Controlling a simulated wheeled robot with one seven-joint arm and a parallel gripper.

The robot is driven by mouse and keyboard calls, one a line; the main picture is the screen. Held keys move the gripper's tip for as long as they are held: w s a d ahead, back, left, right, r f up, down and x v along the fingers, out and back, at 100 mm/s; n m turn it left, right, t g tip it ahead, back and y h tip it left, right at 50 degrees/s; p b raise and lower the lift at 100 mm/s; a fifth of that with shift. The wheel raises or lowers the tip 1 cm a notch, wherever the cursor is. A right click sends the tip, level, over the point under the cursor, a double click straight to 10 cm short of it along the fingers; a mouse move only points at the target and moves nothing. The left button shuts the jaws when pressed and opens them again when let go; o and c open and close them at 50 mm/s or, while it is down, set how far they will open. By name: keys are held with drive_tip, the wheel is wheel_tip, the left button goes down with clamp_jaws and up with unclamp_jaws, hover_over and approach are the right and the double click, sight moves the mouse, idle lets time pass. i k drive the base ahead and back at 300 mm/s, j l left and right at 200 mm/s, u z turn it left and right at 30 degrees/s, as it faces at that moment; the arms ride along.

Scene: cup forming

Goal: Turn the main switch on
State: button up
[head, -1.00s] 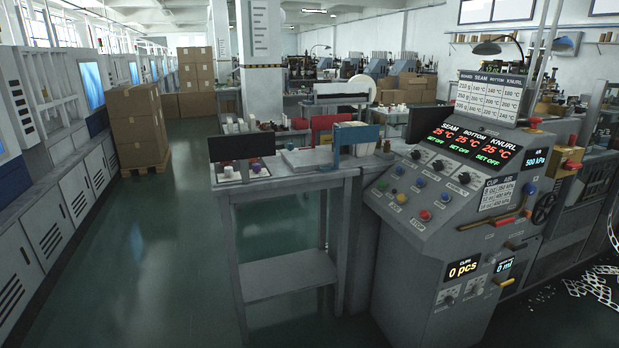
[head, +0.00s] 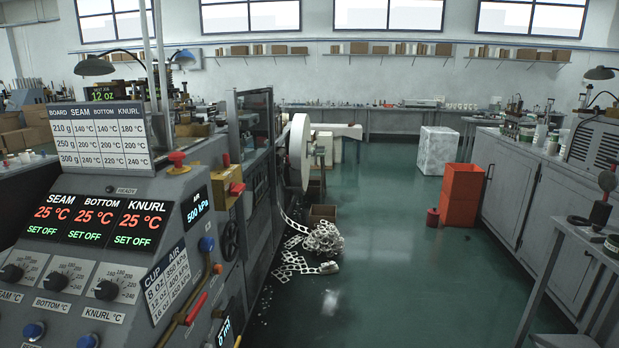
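The control panel (head: 150,190) of the cup machine fills the left of the head view. A yellow box with a red handle (head: 236,188) is mounted on the machine's side, right of the panel; it looks like the main switch, but no label on it is readable. A red mushroom button (head: 177,160) sits on the panel's top edge. The displays (head: 97,218) are lit, showing 25 °C and SET OFF for seam, bottom and knurl. The air display (head: 195,205) reads 500 kPa. My gripper is not in view.
A paper reel (head: 299,152) stands beside the machine, with punched scrap (head: 318,240) heaped on the floor below. An orange bin (head: 461,195) and a wrapped white block (head: 437,150) stand farther back. Workbenches (head: 545,190) line the right. The green floor (head: 400,260) between is mostly clear.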

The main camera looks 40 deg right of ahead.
sight(234, 191)
drive_tip(key=i+l+z, duration=0.15)
drive_tip(key=i+z, duration=0.15)
drive_tip(key=z, duration=0.15)
drive_tip(key=i+l+z, duration=0.1)
drive_tip(key=i+z, duration=0.2)
drive_tip(key=z, duration=0.15)
drive_tip(key=i+z, duration=0.3)
drive_tip(key=z, duration=0.15)
drive_tip(key=i+z, duration=0.3)
drive_tip(key=i, duration=0.35)
drive_tip(key=i+j+z, duration=0.15)
drive_tip(key=i+z, duration=0.15)
drive_tip(key=i, duration=0.35)
drive_tip(key=i+l+z, duration=0.1)
drive_tip(key=i+z, duration=0.65)
drive_tip(key=i+u, duration=0.1)
drive_tip(key=u, duration=3.45)
